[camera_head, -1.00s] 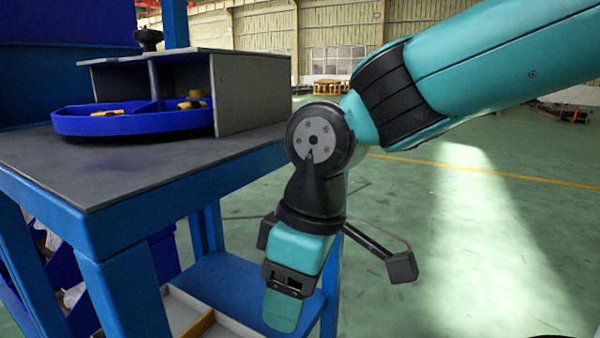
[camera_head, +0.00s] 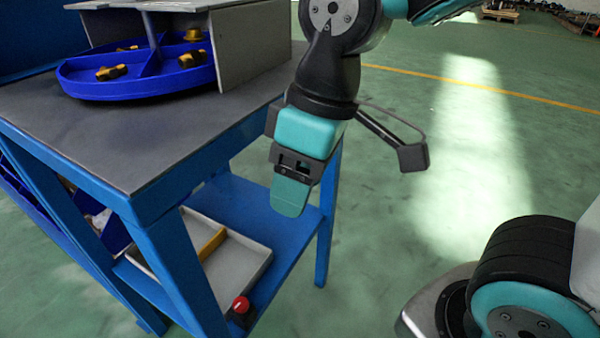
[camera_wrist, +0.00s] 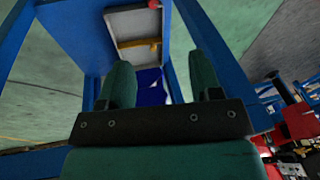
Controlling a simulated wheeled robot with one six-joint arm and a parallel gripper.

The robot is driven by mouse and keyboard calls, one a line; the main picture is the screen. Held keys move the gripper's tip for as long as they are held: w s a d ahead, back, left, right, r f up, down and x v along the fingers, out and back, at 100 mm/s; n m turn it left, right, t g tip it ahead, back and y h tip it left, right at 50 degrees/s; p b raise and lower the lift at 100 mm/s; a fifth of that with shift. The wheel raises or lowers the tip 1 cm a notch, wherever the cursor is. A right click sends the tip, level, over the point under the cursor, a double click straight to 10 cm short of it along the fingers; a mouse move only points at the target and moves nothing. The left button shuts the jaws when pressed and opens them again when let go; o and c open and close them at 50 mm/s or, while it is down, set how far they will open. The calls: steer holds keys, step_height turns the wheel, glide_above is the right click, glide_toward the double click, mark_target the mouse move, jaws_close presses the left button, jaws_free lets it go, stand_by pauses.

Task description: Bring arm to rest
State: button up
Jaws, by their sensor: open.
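My gripper (camera_head: 289,196) hangs from my teal and black arm and points down, beside the right edge of the blue-framed workbench (camera_head: 150,200). In the wrist view my gripper (camera_wrist: 165,82) shows two teal fingers spread apart with nothing between them. Seen past the fingers are the bench's lower shelf and a grey tray (camera_wrist: 128,25). In the head view the gripper overlaps the lower shelf (camera_head: 290,230); I cannot tell how far it is from it.
A blue round tray (camera_head: 100,88) with yellow parts stands on the bench top under a grey cover. A grey tray (camera_head: 243,270) with a yellow divider and a red button (camera_head: 241,305) are on the lower shelf. Green floor (camera_head: 460,180) to the right is clear.

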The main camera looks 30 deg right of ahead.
steer(key=s+m+y+p, duration=0.1)
steer(key=s+m, duration=0.1)
steer(key=s, duration=0.3)
step_height(320, 180, up, 28)
steer(key=p, duration=2.7)
steer(key=shift+w+f+p, duration=0.15)
steer(key=shift+w+p, duration=0.25)
